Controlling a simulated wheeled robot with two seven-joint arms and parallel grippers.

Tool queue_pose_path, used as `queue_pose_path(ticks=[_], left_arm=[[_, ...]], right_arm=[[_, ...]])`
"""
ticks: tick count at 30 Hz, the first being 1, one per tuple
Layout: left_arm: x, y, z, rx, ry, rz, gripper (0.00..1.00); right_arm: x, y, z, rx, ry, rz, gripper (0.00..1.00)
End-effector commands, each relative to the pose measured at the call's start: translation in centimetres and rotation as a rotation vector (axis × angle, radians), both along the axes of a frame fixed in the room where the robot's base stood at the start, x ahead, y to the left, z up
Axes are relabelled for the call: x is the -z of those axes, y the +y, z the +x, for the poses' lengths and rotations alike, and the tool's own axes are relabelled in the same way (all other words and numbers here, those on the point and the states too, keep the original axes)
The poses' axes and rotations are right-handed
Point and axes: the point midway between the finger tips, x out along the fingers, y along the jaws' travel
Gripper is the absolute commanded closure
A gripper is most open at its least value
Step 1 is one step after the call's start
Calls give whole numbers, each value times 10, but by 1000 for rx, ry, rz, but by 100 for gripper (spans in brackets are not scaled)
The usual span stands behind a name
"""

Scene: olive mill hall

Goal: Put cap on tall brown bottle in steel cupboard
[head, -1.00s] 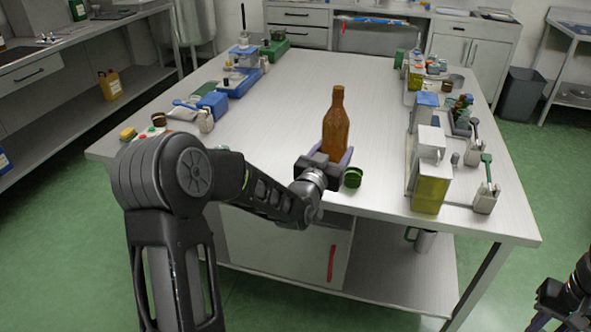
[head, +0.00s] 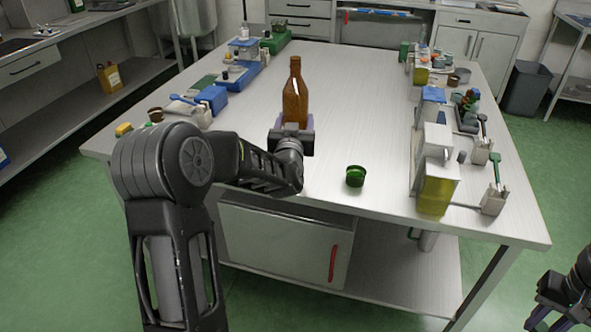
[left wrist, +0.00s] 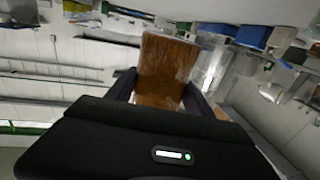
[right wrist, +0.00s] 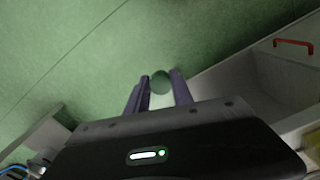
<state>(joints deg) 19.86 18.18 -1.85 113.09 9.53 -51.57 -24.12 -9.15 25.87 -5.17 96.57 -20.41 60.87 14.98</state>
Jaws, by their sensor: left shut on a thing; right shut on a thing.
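A tall brown bottle (head: 295,92) stands upright over the table in the head view, with no separate cap visible on its neck. My left gripper (head: 292,122) is shut around its lower part; the brown glass fills the jaws in the left wrist view (left wrist: 165,70). The bottle's base is hidden behind the gripper. My right gripper (head: 540,318) is low at the right, beside the table; its jaws hold a small round green thing (right wrist: 160,82), perhaps a cap. The steel cupboard (head: 275,240) under the table has a red handle (head: 333,262), and its door looks shut.
A green round cup-like thing (head: 355,177) sits alone near the table's (head: 330,110) front edge. The middle of the table is clear.

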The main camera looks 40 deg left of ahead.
Motion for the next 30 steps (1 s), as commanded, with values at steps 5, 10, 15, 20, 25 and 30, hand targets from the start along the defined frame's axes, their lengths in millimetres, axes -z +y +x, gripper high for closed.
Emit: queue_pose_path(ticks=[5, 10, 15, 20, 25, 30], left_arm=[[-3, 0, 0, 0, -7, 3, 100], [11, 0, 0, -1, -3, 2, 100], [37, 0, 0, -1, -3, 3, 100], [55, 0, 1, 1, -5, 2, 100], [59, 0, 1, 0, -8, 4, 100], [59, 0, 1, 0, -8, 4, 100]], right_arm=[[0, 0, 0, 0, 0, 0, 100], [0, 0, 0, 0, 0, 0, 100], [1, 0, 0, 0, 0, 0, 100], [1, 0, 0, 0, 0, 0, 100], [1, 0, 0, 0, 0, 0, 100], [1, 0, 0, 0, 0, 0, 100]])
